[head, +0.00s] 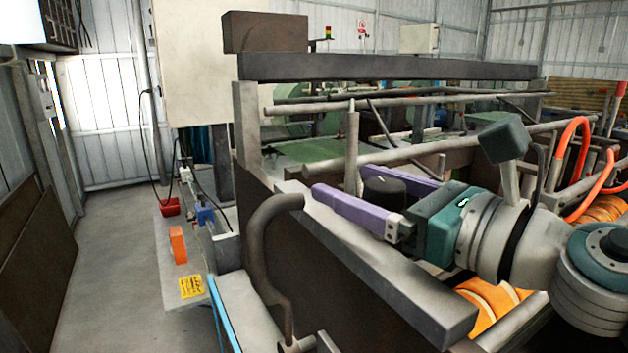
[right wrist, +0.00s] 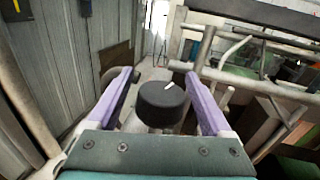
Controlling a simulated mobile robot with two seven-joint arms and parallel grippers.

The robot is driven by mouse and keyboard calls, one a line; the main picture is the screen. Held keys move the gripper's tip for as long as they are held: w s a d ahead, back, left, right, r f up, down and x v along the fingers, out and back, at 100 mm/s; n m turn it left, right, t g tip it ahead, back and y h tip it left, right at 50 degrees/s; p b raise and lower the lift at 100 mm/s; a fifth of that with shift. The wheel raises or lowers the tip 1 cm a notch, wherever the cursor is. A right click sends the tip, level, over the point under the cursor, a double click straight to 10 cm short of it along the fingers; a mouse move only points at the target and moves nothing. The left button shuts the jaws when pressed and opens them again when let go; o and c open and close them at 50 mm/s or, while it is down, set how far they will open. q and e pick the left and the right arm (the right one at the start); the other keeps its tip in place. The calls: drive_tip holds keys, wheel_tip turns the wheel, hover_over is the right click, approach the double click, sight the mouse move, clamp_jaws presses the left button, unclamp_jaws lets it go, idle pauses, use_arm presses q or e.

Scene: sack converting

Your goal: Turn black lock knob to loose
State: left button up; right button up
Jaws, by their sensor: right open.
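The black lock knob (head: 384,191) is a short round cylinder in the head view, seen between the purple fingers of my right gripper (head: 352,192). In the right wrist view the knob (right wrist: 161,103) has a white mark on its top, pointing toward the upper right. My right gripper (right wrist: 163,90) is open, with one finger on each side of the knob and a visible gap to each. I cannot tell whether the fingertips reach past the knob. My left gripper is not in view.
A grey bent pipe handle (head: 262,240) stands left of my right gripper, and a long grey rail (head: 390,270) runs below it. Horizontal pipes (head: 440,140) cross behind. Orange hoses (head: 572,150) hang at the right. The floor (head: 110,250) at the left is clear.

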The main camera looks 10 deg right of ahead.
clamp_jaws()
idle(0.7)
